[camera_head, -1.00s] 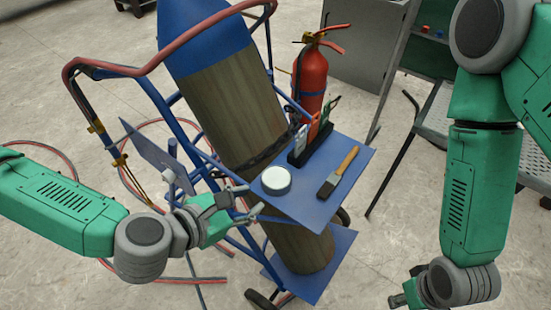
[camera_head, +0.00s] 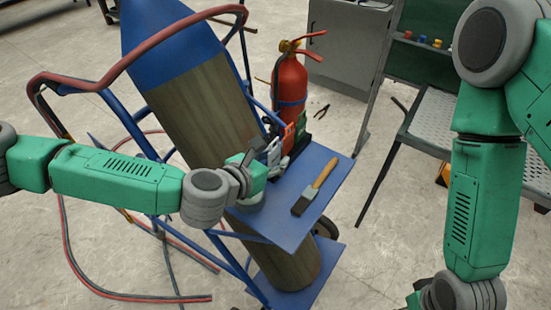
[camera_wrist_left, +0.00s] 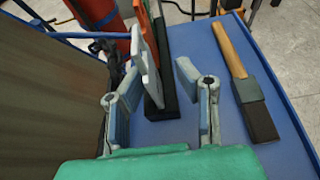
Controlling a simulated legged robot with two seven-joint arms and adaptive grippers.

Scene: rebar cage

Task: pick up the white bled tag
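The white tag (camera_wrist_left: 147,62) stands upright in a black holder (camera_wrist_left: 172,105) on a blue shelf, in front of an orange tag and a green one. In the left wrist view it lies between the fingers of my left gripper (camera_wrist_left: 158,76), nearer the left finger. The fingers are apart and I see no grip on it. In the head view my left gripper (camera_head: 270,150) is at the holder and hides most of the white tag. Only a bit of my right gripper (camera_head: 413,299) shows at the bottom edge; its fingers cannot be made out.
A hose-wrapped cart handle (camera_head: 130,72) rises at left.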

